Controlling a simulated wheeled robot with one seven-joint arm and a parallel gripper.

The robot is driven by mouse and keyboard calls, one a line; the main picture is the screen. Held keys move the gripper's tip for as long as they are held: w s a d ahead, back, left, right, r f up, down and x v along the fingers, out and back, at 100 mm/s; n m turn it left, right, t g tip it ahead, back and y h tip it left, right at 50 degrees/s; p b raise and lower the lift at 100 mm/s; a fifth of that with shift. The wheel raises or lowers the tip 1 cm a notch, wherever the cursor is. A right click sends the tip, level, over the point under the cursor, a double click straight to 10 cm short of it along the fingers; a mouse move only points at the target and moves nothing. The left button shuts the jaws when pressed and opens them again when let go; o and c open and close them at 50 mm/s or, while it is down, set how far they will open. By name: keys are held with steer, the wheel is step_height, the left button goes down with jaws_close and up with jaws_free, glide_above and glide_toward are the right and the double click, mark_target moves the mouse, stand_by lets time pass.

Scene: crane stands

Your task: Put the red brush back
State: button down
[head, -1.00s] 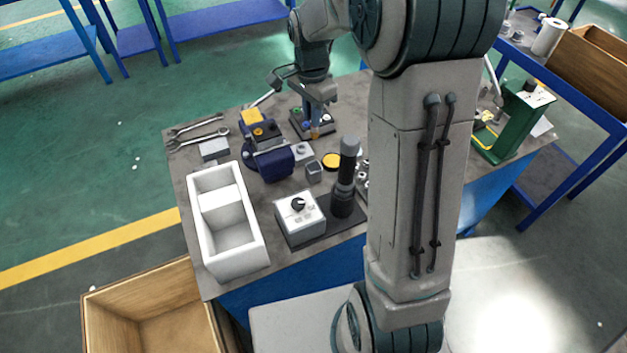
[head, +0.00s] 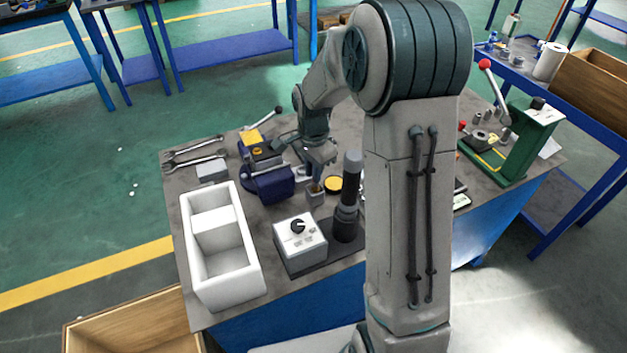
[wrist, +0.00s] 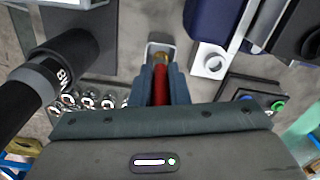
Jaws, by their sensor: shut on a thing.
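My gripper (head: 318,176) is shut on the red brush (wrist: 160,86), which points downward between the fingers in the wrist view. Its gold-coloured lower end lies over the opening of a small grey cup (wrist: 150,48). In the head view the cup (head: 315,197) stands right below my fingertips, and a brownish brush end shows at its mouth. I cannot tell how far the tip reaches into the cup.
Close by are a blue vise (head: 272,185), a black cylinder on a stand (head: 348,200), a white knob box (head: 299,240) and a yellow disc (head: 333,184). A white two-part bin (head: 250,270) stands at the bench's left. Several shiny round parts (wrist: 90,98) lie beside the cup.

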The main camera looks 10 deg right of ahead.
mark_target(313, 186)
steer(key=shift+f, duration=1.6)
steer(key=shift+f, duration=0.1)
steer(key=c, duration=1.4)
jaws_free()
step_height(313, 186, up, 12)
steer(key=shift+r+p, duration=0.1)
steer(key=shift+p, duration=0.2)
